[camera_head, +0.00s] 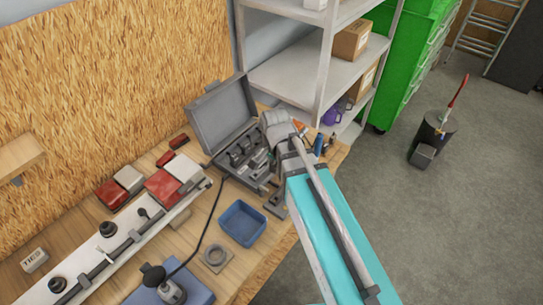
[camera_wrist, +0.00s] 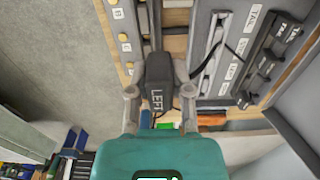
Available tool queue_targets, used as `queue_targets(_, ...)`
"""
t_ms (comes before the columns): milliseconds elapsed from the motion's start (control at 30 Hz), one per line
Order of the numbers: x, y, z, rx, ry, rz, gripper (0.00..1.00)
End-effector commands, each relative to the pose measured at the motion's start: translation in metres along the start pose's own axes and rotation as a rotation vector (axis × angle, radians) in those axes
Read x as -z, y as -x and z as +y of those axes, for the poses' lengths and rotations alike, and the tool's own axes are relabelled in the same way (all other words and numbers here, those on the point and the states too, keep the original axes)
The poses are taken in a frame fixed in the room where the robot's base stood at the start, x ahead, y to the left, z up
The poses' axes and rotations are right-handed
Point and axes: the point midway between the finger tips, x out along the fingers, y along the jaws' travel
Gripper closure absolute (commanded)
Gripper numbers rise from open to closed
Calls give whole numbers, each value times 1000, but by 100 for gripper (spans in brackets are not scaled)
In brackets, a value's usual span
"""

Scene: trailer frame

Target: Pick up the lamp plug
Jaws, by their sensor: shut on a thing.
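A dark grey plug marked LEFT (camera_wrist: 158,72) sits between the two grey fingers of my gripper (camera_wrist: 159,92) in the wrist view. The fingers are shut on its sides. A narrower dark stem runs on from its far end. In the head view my gripper is mostly hidden behind my own wrist and arm, beside the open grey case (camera_head: 217,112), so the held plug cannot be made out there. Several dark and grey parts (camera_head: 243,152) lie in the case.
Labelled slots (camera_wrist: 262,55) and a thin dark cable (camera_wrist: 208,62) lie right of the held plug. A blue tray (camera_head: 242,222), red-and-white lamps (camera_head: 163,187) and a long light bar (camera_head: 110,255) are on the bench. A shelf (camera_head: 290,78) stands behind; open floor is to the right.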

Motion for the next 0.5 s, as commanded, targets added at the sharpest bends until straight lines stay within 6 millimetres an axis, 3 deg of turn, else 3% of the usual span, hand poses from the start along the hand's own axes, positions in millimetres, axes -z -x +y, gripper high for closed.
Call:
queue_targets(167, -8, 6, 10, 0, 0, 0, 92)
queue_targets(500, -9, 6, 12, 0, 0, 0, 92)
